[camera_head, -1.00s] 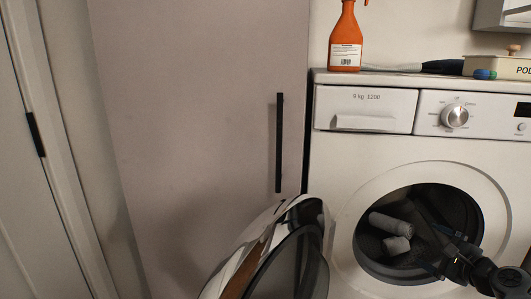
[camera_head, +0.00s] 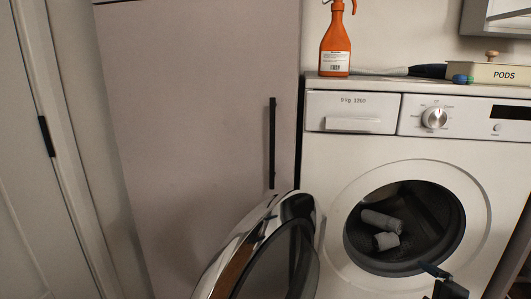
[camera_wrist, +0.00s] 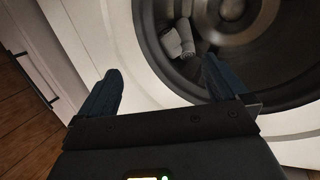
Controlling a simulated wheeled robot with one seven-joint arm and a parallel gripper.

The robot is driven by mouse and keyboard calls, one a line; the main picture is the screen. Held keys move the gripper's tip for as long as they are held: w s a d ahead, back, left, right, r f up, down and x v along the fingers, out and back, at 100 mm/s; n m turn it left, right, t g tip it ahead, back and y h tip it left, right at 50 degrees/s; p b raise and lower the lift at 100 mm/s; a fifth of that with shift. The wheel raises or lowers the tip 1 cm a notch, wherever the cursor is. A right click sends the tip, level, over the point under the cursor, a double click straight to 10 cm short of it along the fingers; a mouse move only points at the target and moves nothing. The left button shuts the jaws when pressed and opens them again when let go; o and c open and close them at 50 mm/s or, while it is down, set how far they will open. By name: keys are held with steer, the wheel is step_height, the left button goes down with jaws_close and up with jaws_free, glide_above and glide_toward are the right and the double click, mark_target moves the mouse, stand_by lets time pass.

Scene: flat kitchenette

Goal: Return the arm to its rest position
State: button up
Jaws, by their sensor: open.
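My gripper (camera_wrist: 160,78) shows in the wrist view with its two dark fingers spread apart and nothing between them. It is outside the washing machine, facing its front near the drum opening. In the head view part of my gripper (camera_head: 440,278) shows at the lower edge, below and right of the drum opening. The washing machine (camera_head: 345,160) is white, with its round door (camera_head: 262,262) swung open to the left. Two grey rolled cloths (camera_head: 382,220) lie inside the dark drum; grey cloth also shows in the wrist view (camera_wrist: 180,40).
A tall grey cabinet (camera_head: 200,110) with a black handle stands left of the machine. On the machine's top are an orange spray bottle (camera_head: 335,45), a dark-headed brush (camera_head: 425,71) and a PODS box (camera_head: 500,73). Wooden floor (camera_wrist: 30,125) shows left in the wrist view.

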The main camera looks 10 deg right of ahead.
steer(key=s+a+n+p, duration=0.25)
steer(key=s+a, duration=0.25)
steer(key=s, duration=0.3)
steer(key=s+a+n+h+p, duration=0.1)
steer(key=s+a+n, duration=0.2)
steer(key=s+a, duration=0.35)
steer(key=s+a+n+p, duration=0.1)
steer(key=s+a+n, duration=0.2)
steer(key=s, duration=0.7)
steer(key=s+a+r+n+p, duration=0.1)
steer(key=s+a+r+n, duration=0.2)
steer(key=s+r, duration=0.3)
steer(key=s+a+r+n+y+p, duration=0.1)
steer(key=s+a+r+n+p, duration=0.1)
steer(key=s+r+n, duration=0.3)
steer(key=s+a+r+n+t+y+p, duration=0.1)
steer(key=s+a+r+n, duration=0.3)
steer(key=s+r, duration=0.5)
step_height(320, 180, up, 3)
steer(key=shift+a+f+p, duration=0.1)
steer(key=shift+a+p, duration=0.25)
steer(key=shift+a, duration=0.25)
steer(key=shift+n, duration=0.25)
